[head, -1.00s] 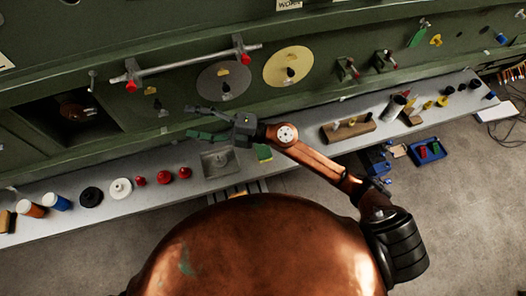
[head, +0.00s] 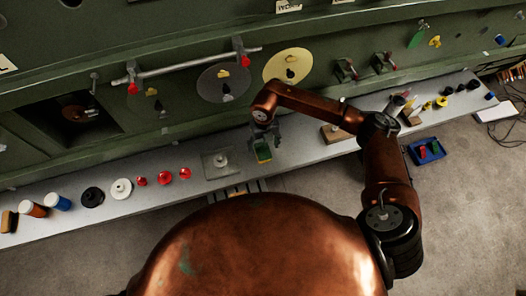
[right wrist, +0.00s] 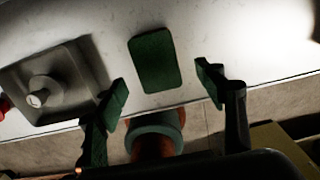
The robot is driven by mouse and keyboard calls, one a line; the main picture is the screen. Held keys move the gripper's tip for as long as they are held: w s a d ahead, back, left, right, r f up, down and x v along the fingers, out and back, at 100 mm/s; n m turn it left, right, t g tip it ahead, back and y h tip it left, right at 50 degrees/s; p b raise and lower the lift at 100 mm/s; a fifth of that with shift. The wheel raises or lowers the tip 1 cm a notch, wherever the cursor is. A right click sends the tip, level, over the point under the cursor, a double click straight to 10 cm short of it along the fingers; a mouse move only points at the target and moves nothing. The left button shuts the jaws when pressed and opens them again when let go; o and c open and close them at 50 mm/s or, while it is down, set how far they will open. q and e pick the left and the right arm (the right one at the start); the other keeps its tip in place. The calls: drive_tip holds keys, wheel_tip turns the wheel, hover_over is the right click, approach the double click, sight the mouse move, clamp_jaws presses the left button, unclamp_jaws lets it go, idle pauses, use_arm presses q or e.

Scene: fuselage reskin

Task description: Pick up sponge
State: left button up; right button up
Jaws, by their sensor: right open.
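The sponge (head: 263,153) is a small block with a green top and a yellow side. It lies on the grey shelf (head: 310,151), just right of a square grey tray. In the right wrist view the sponge (right wrist: 154,61) shows as a green rectangle lying flat on the pale shelf. My right gripper (head: 266,142) points down over the sponge in the head view. In the right wrist view its two fingers (right wrist: 160,93) are spread and empty, with the sponge ahead and between their lines, apart from both. My left gripper is not in view.
The square tray (head: 216,172) with a knob stands left of the sponge. Red knobs (head: 164,178) and several canisters line the shelf further left. A wooden block (head: 337,133) is to the right. The green panel (head: 180,60) rises behind, with a horizontal bar and discs.

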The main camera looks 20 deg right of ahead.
sight(264, 152)
wheel_tip(264, 152, down, 4)
drive_tip(key=shift+a+r+p, duration=0.15)
drive_tip(key=shift+r+p, duration=0.05)
drive_tip(key=shift+p, duration=0.6)
drive_tip(key=shift+f, duration=0.6)
drive_tip(key=shift+c, duration=0.5)
drive_tip(key=c, duration=0.7)
